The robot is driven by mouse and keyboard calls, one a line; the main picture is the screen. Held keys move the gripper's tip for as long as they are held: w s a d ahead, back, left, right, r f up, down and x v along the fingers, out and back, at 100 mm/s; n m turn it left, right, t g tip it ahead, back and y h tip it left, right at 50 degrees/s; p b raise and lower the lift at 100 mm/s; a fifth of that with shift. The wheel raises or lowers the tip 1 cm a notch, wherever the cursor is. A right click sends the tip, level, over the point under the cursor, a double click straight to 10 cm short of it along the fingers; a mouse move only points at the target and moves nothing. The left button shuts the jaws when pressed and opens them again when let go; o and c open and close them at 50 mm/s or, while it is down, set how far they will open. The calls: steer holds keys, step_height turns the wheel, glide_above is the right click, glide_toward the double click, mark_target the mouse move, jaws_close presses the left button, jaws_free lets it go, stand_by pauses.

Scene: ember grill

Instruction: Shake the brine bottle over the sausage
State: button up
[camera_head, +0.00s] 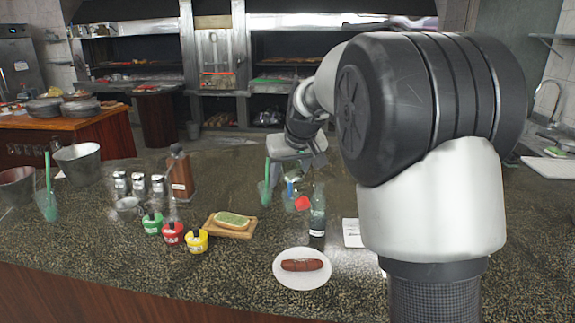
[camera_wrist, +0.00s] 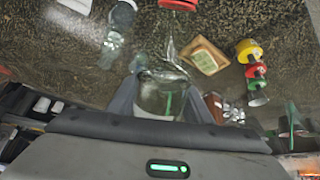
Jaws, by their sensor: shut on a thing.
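The sausage (camera_head: 302,265) lies on a white plate (camera_head: 285,279) near the counter's front edge. My gripper (camera_head: 297,162) is behind the plate, above the counter, and partly hidden by my arm. In the wrist view its fingers (camera_wrist: 160,98) are shut around a clear, see-through body, which seems to be the brine bottle (camera_wrist: 158,88), with green showing through it. In the head view a bright red part (camera_head: 302,203) shows below my gripper, behind the plate and apart from the sausage; it seems to be the held bottle's end. Its exact tilt is hard to tell.
A dark-topped clear bottle (camera_head: 317,215) stands just behind the plate. A board with bread (camera_head: 232,222) and yellow (camera_head: 197,241), red (camera_head: 172,235) and green (camera_head: 152,223) pots are to the left. A brown bottle (camera_head: 180,173) stands farther back. The front left counter is clear.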

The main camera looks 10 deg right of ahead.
steer(key=shift+r+g+h+p, duration=0.25)
steer(key=shift+g+p, duration=0.8)
steer(key=shift+p, duration=2.7)
steer(key=shift+r+g+h+p, duration=0.1)
steer(key=shift+r+g+p, duration=0.65)
steer(key=shift+p, duration=2.95)
steer(key=shift+w+f+g, duration=0.1)
steer(key=shift+f+g, duration=0.5)
steer(key=shift+f, duration=0.2)
steer(key=shift+r+g+b, duration=0.1)
steer(key=shift+g+b, duration=0.2)
steer(key=shift+g, duration=0.2)
